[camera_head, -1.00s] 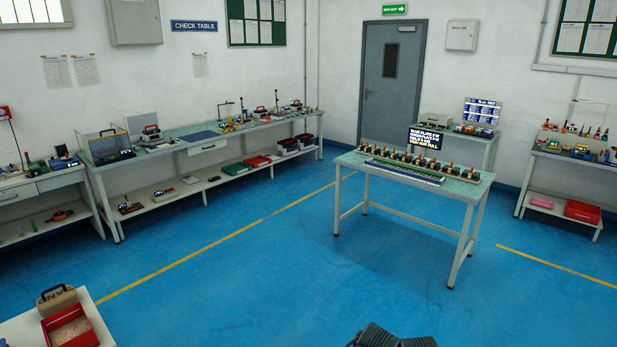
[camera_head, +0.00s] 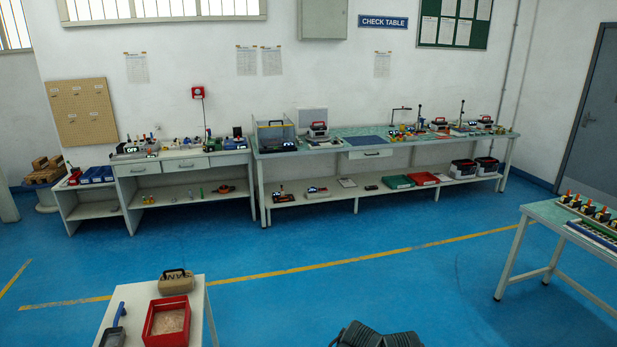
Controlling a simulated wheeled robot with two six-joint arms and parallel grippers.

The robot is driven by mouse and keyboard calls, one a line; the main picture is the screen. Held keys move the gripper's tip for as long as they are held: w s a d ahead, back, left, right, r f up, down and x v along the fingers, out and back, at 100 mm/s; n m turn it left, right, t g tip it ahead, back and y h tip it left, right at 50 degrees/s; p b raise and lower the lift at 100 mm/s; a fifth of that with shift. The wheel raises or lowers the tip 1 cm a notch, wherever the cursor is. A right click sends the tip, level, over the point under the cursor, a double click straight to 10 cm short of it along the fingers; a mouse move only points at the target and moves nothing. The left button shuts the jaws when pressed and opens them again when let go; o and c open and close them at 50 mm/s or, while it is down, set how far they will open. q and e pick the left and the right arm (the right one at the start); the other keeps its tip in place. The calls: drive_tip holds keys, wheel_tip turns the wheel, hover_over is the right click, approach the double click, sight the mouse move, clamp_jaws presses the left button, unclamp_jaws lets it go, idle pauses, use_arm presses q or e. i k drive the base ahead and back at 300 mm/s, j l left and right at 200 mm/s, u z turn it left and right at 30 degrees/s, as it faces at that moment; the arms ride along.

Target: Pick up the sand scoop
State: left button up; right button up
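A scoop with a blue handle (camera_head: 119,312) and a dark grey pan (camera_head: 113,338) lies at the left of a small white table (camera_head: 138,296) in the lower left. The bottom edge of the picture runs close to its pan. A red tray (camera_head: 151,322) holding pale sand (camera_head: 168,321) stands to the right of the scoop. A tan case or bag marked SAND (camera_head: 176,286) with a dark handle stands behind the tray. Neither of my grippers can be made out in this view.
Blue floor (camera_head: 300,285) is open between the small table and the long check bench (camera_head: 350,146) along the wall. A workbench with drawers (camera_head: 180,164) stands left of it. Another table (camera_head: 566,216) stands at the right edge. A dark ribbed shape shows at bottom centre.

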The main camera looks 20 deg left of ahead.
sight(114, 337)
drive_tip(key=i+j+u, duration=0.15)
drive_tip(key=i+u, duration=1)
drive_tip(key=i+j, duration=0.1)
drive_tip(key=i, duration=0.5)
